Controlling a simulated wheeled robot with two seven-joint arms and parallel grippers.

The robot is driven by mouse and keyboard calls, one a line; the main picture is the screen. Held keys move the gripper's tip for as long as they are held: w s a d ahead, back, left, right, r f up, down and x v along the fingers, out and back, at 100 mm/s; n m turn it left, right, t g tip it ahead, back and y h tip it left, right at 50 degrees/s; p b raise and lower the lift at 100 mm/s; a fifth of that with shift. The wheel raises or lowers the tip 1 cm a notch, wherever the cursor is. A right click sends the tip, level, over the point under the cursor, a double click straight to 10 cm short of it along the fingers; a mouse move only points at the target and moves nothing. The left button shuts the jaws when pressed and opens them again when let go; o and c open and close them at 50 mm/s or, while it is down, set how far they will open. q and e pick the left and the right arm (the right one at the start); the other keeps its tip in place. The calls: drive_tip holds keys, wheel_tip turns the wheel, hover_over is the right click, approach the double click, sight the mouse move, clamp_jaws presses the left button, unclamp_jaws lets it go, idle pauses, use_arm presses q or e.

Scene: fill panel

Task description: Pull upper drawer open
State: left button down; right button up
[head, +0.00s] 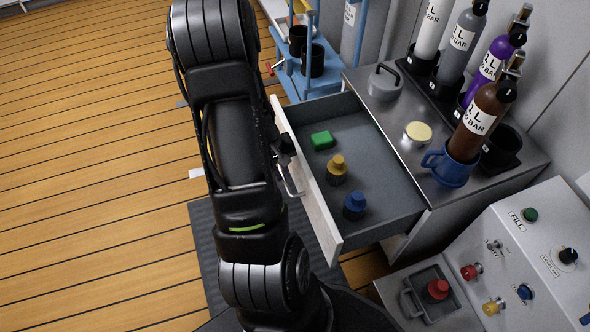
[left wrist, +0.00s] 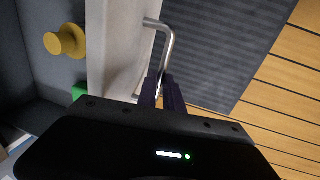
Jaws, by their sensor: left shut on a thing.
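The upper drawer (head: 362,150) of the grey cabinet stands pulled out, its inside open to view in the head view. Its pale front panel (head: 309,185) faces my left arm. My left gripper (head: 284,158) is at the metal bar handle (head: 292,184), partly hidden by my arm. In the left wrist view the dark fingers (left wrist: 164,94) are shut on the lower part of the handle (left wrist: 169,42). My right gripper is in neither view.
The drawer holds a green block (head: 321,140), a yellow knob-like piece (head: 337,170) and a blue one (head: 354,206). Gas bottles, a blue cup (head: 447,168) and a grey lidded pot (head: 384,83) stand on the cabinet top. A control panel (head: 530,250) is at right.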

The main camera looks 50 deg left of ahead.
use_arm(q)
drive_tip(key=shift+s, duration=0.25)
drive_tip(key=c, duration=1.5)
unclamp_jaws()
wheel_tip(320, 180, up, 8)
drive_tip(key=s+p, duration=0.1)
drive_tip(key=p, duration=0.3)
drive_tip(key=shift+s+a+f, duration=0.15)
drive_tip(key=shift+s+a, duration=0.05)
drive_tip(key=shift+a, duration=0.05)
